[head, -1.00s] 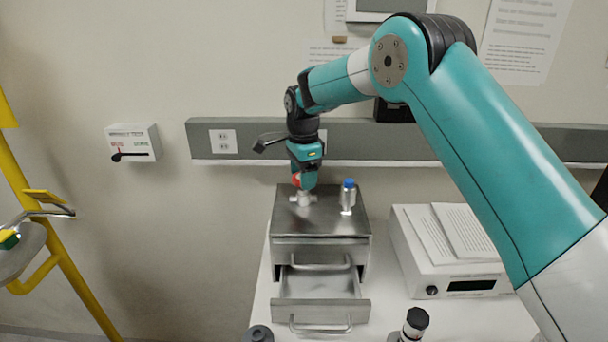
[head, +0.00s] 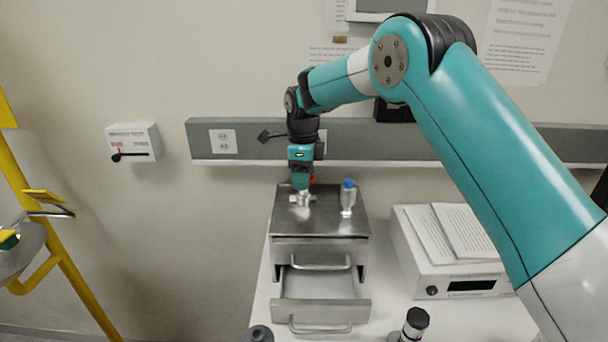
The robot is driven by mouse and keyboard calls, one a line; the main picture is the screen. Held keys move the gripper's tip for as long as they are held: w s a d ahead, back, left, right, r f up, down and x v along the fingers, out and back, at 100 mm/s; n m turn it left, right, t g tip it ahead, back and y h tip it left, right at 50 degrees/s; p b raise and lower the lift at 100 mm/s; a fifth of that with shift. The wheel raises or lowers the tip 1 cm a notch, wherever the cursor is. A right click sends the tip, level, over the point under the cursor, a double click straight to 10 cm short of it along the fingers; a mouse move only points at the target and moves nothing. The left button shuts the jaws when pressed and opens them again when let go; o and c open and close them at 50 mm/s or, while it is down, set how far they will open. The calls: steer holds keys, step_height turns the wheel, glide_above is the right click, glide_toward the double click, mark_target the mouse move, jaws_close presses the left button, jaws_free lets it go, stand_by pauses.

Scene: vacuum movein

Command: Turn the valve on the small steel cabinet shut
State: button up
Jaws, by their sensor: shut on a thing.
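The small steel cabinet (head: 320,222) stands on a white table in the head view, with its lower drawer (head: 322,308) pulled open.
A small bottle with a blue cap (head: 348,196) stands on the cabinet top, right of the valve. A white box with papers (head: 452,250) is to the right. Dark-capped items (head: 415,322) stand at the table's front. A yellow frame (head: 62,262) is at the left.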

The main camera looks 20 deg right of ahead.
steer(key=shift+r, duration=0.1)
steer(key=o, duration=0.9)
step_height(320, 180, up, 17)
steer(key=shift+r+b, duration=0.15)
steer(key=shift+b, duration=1.1)
steer(key=s+a+f+n+y+b, duration=0.1)
steer(key=s+f+n, duration=0.4)
steer(key=s+n, duration=0.5)
steer(key=s+a+f+n+y+b, duration=0.1)
steer(key=s+f+n, duration=0.3)
steer(key=s+n, duration=0.6)
steer(key=s+a+f+n+y+b, duration=0.2)
steer(key=s+f+n, duration=0.3)
steer(key=s+n, duration=0.5)
steer(key=shift+s+a+f+n+b, duration=0.1)
steer(key=shift+s+b, duration=0.15)
steer(key=shift+s, duration=1.3)
steer(key=shift+s+a+f+n+b, duration=0.15)
steer(key=shift+s+b, duration=0.1)
steer(key=shift+s, duration=1.35)
steer(key=shift+s+a+f+n+b, duration=0.1)
steer(key=shift+s+b, duration=0.15)
steer(key=shift+s, duration=1.3)
